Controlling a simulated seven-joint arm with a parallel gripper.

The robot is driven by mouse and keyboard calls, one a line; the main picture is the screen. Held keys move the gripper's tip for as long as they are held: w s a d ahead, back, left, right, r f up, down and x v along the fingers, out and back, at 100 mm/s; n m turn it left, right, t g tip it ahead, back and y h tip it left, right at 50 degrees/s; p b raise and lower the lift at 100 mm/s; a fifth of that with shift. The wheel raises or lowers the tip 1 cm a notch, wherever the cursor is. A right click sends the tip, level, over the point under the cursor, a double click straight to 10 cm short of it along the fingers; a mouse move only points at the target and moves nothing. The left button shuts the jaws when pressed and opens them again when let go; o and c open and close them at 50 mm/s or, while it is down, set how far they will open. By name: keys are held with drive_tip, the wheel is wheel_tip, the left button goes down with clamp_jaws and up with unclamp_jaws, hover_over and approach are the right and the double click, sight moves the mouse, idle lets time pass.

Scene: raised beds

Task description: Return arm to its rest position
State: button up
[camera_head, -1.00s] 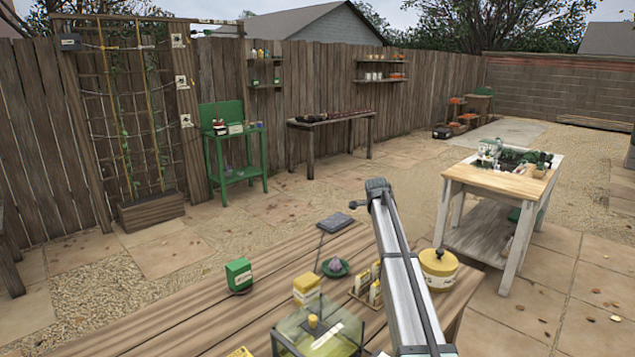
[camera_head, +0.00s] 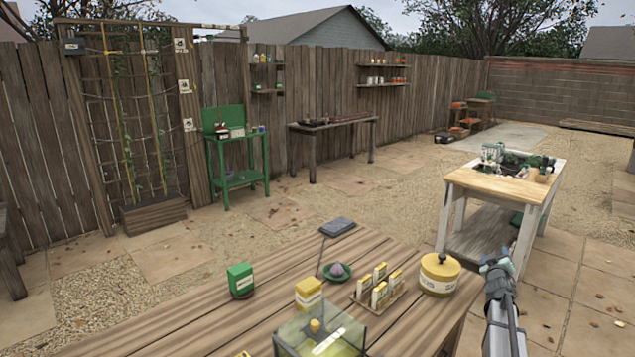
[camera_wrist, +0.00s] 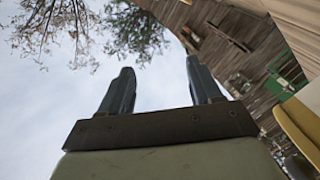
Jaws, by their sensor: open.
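My arm (camera_head: 503,315) stands at the lower right of the head view, just right of the wooden table. Its upper end is beside the table's right edge and overlaps the lower part of the white-legged bench behind it. The fingers are too small to make out there. In the wrist view my gripper (camera_wrist: 160,68) shows two dark fingers spread apart against the sky. Nothing is between them, and the gripper is open and empty.
The wooden table (camera_head: 215,315) holds a yellow canister (camera_head: 439,275), a rack of yellow-topped packets (camera_head: 379,284), a green box (camera_head: 240,279), a clear-sided box (camera_head: 318,335) and a small green dish (camera_head: 338,271). The bench (camera_head: 500,182) stands behind my arm.

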drive_tip(key=s+a+f+m+g, duration=0.15)
drive_tip(key=s+f, duration=0.25)
drive_tip(key=f, duration=0.4)
drive_tip(key=s+a+f+g, duration=0.15)
drive_tip(key=s+f, duration=0.25)
drive_tip(key=f, duration=0.4)
drive_tip(key=s+a+f+g, duration=0.15)
drive_tip(key=s+f, duration=0.25)
drive_tip(key=f, duration=0.4)
drive_tip(key=s+a+f+m+g+y, duration=0.1)
drive_tip(key=s+a+f+g+y, duration=0.1)
drive_tip(key=s+a+f, duration=0.45)
drive_tip(key=s+a+f+g+y, duration=0.1)
drive_tip(key=s+a+f+g, duration=0.25)
drive_tip(key=s+f, duration=0.55)
drive_tip(key=s+a+f+g+y, duration=0.2)
drive_tip(key=s+a+f+g, duration=0.1)
drive_tip(key=s+a+f, duration=0.65)
drive_tip(key=s+a+g+y, duration=0.1)
drive_tip(key=s+a+g, duration=0.3)
drive_tip(key=s+a, duration=0.5)
drive_tip(key=s+a+f+g+y, duration=0.1)
drive_tip(key=s+a+g, duration=0.4)
drive_tip(key=s, duration=1.3)
drive_tip(key=a, duration=0.4)
drive_tip(key=shift+a+y, duration=0.2)
drive_tip(key=shift+y, duration=0.1)
